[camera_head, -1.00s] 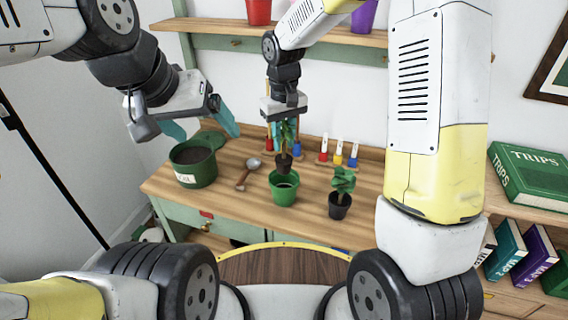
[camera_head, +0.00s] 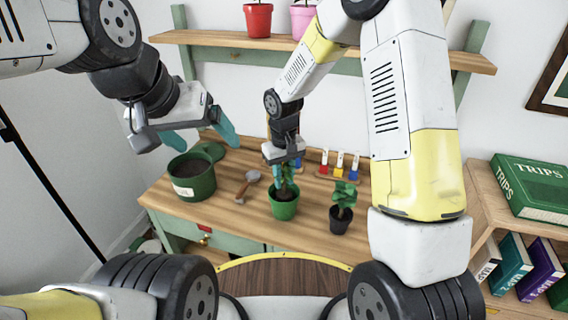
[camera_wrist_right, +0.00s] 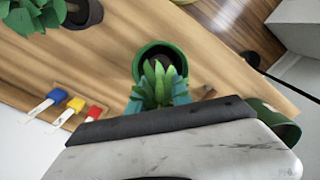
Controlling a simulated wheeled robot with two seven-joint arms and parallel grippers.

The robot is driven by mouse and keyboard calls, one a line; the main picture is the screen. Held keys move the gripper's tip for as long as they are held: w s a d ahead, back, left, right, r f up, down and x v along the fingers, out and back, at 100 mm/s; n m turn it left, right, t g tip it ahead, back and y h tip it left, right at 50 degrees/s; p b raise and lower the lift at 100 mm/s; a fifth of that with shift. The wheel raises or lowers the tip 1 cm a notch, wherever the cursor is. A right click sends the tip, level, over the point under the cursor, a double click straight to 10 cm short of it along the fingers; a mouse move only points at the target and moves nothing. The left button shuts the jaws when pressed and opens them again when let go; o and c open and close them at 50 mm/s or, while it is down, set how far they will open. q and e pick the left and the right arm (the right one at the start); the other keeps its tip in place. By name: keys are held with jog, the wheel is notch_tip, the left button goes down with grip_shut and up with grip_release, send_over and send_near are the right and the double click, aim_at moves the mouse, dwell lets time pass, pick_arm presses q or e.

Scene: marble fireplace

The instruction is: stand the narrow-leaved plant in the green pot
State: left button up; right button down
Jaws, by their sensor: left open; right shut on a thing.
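The narrow-leaved plant (camera_wrist_right: 156,84) is held upright by my right gripper (camera_head: 282,170), whose teal fingers are shut on it. In the head view its leaves (camera_head: 288,186) show just above the green pot (camera_head: 284,208). In the right wrist view the green pot (camera_wrist_right: 140,64) is open-topped, and the plant's dark base (camera_wrist_right: 160,60) shows within its rim. Whether the base touches the pot's bottom is hidden. My left gripper (camera_head: 202,138) is open and empty, above and near the large green tub.
A large green tub (camera_head: 192,188) of soil stands left on the wooden bench, with a trowel (camera_head: 246,186) beside it. A broad-leaved plant in a black pot (camera_head: 341,218) stands right of the green pot. Coloured labels (camera_head: 339,165) stand behind. A shelf (camera_head: 340,54) hangs above.

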jog(key=c, duration=1.2)
grip_release()
jog(key=shift+f, duration=0.1)
jog(key=shift+o, duration=0.2)
notch_tip(320, 180, up, 12)
jog(key=shift+f, duration=0.1)
jog(key=s+d+r+m+t+y, duration=0.1)
jog(key=s+d+r+m+t, duration=0.15)
jog(key=s+d+r, duration=0.75)
jog(key=s+d+r+m+t+y, duration=0.1)
jog(key=s+d+r+m+t, duration=0.1)
jog(key=s, duration=0.7)
jog(key=shift+s+d+r+t, duration=0.35)
jog(key=shift+d+r+t, duration=0.4)
jog(key=shift+d+r, duration=0.4)
